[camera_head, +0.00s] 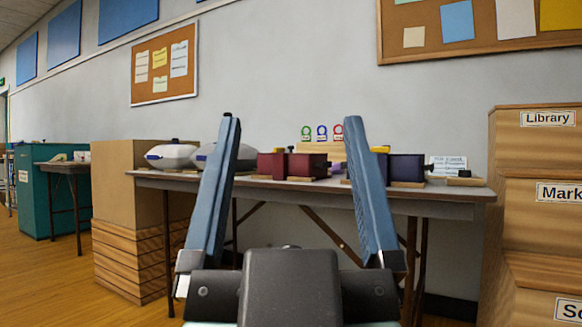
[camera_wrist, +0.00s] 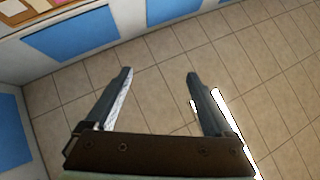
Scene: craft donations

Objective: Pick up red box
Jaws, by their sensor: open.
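A dark red box (camera_head: 306,165) sits on the table (camera_head: 455,189) in the head view, seen between my two fingers. Small dark and yellow pieces show on or just behind its top. My gripper (camera_head: 290,122) is open and empty, raised in front of the table, its blue fingers wide apart. The red box does not show in the wrist view.
A dark purple box (camera_head: 407,167) stands right of the red box, partly behind my right finger. White rounded items (camera_head: 172,155) lie at the table's left. Labelled wooden crates (camera_head: 540,150) stand at right; a brown box stack (camera_head: 125,215) stands at left.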

